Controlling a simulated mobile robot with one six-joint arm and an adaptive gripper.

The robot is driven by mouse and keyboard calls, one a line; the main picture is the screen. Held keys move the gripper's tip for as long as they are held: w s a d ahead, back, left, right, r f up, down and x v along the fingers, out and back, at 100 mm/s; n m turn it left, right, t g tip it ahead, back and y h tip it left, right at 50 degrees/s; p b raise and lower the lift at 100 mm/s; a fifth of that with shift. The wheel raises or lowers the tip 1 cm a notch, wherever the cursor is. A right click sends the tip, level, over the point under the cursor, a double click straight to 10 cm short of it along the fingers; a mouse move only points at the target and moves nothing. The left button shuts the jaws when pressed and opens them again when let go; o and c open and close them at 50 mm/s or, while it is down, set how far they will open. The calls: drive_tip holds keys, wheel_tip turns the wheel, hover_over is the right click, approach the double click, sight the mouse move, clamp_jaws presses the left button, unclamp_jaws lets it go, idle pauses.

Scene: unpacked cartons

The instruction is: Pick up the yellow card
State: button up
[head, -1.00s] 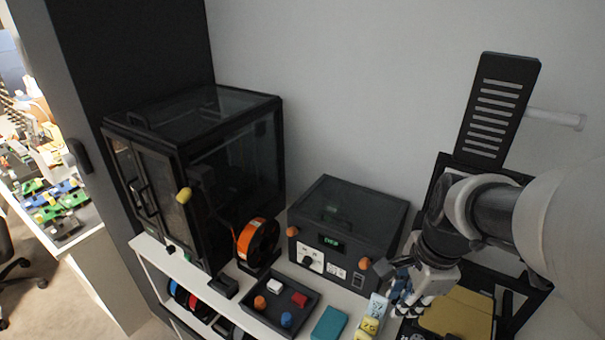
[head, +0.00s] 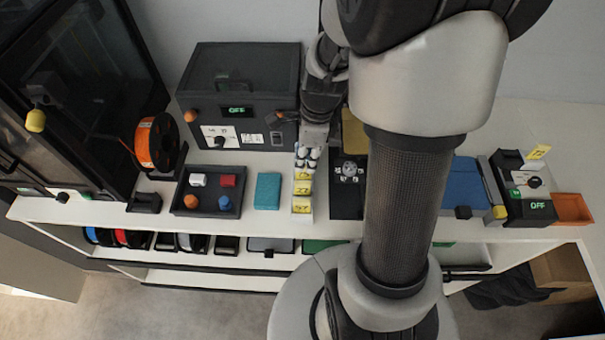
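Several yellow cards (head: 302,188) with dark markings stand in a row in a narrow white holder near the shelf's front edge in the head view. Another small yellow card (head: 538,152) sticks up from a device at the far right. I cannot tell which one the task means. My gripper (head: 308,160) points down over the back end of the row, at or just above the rearmost card. Its fingers are small here and partly overlap the holder's back end. I cannot tell whether they are open, or whether they touch a card.
A teal box (head: 267,191) and a dark tray (head: 184,206) with small coloured pieces lie left of the cards. A black oven-like box (head: 240,90) stands behind. A black device (head: 346,190) is close on the right. My arm hides much of the shelf's middle.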

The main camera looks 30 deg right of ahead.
sight(303, 174)
drive_tip(key=f+b, duration=0.1)
drive_tip(key=f, duration=0.1)
drive_tip(key=f+b, duration=0.1)
drive_tip(key=f, duration=0.1)
drive_tip(key=f+b, duration=0.1)
drive_tip(key=shift+w+a+f, duration=0.25)
drive_tip(key=shift+f, duration=0.15)
drive_tip(key=shift+r, duration=0.1)
drive_tip(key=shift+c, duration=0.6)
clamp_jaws()
